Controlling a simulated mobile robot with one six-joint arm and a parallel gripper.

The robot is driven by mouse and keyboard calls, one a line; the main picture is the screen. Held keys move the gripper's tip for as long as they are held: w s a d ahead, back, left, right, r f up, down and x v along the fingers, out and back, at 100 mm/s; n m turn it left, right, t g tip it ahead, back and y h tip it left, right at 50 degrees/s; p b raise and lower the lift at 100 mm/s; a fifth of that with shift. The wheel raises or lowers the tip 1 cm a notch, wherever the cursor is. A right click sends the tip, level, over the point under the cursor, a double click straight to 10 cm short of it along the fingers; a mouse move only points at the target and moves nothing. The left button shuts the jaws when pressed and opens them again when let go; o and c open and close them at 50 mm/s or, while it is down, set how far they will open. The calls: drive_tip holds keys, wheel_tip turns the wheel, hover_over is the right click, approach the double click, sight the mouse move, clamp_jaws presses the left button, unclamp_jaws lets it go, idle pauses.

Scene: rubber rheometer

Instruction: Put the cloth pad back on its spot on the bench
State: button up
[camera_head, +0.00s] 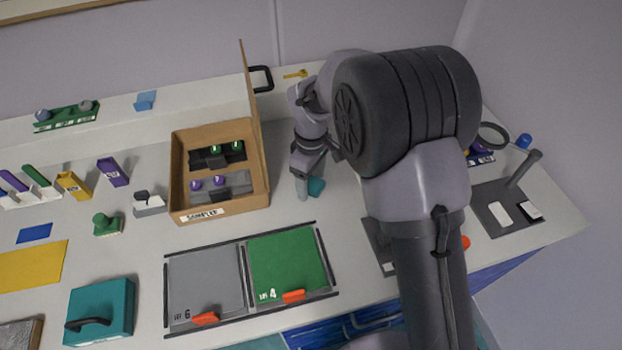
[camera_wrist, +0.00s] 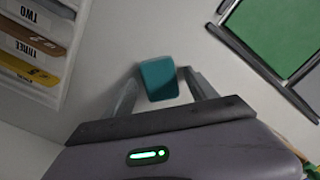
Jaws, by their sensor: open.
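A small teal pad (camera_head: 317,186), which looks like the cloth pad, is on the bench just right of the cardboard box. It also shows in the wrist view (camera_wrist: 158,79) as a rounded block. My gripper (camera_head: 309,187) points down at it. In the wrist view my gripper (camera_wrist: 162,77) is open, with one finger on each side of the pad and narrow gaps beside it. I cannot tell whether a finger touches it. No marked spot for the pad is clear in either view.
The open cardboard box (camera_head: 220,207) stands close left of my gripper. The grey panel (camera_head: 205,282) and green panel (camera_head: 287,265) lie in front. A rack with labelled slots (camera_wrist: 38,48) is at the wrist view's upper left. Bare bench surrounds the pad.

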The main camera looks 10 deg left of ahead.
sight(311, 182)
drive_tip(key=s+d+r+m+t+p, duration=0.1)
drive_tip(key=d+r+m+p, duration=0.15)
drive_tip(key=r, duration=0.75)
drive_tip(key=s+d+r+m+p, duration=0.2)
drive_tip(key=d+r, duration=0.2)
drive_tip(key=r, duration=0.7)
drive_tip(key=s+d+r+m+t+y, duration=0.1)
drive_tip(key=s+d+r+m+t, duration=0.1)
drive_tip(key=s+d+m, duration=0.4)
drive_tip(key=s+d+r+m+t+y, duration=0.1)
drive_tip(key=s+d+r+m, duration=0.3)
drive_tip(key=s, duration=1)
drive_tip(key=d+m+t, duration=0.1)
drive_tip(key=d+m, duration=0.2)
drive_tip(key=m, duration=0.1)
drive_tip(key=shift+r+t, duration=0.15)
drive_tip(key=shift+t, duration=0.25)
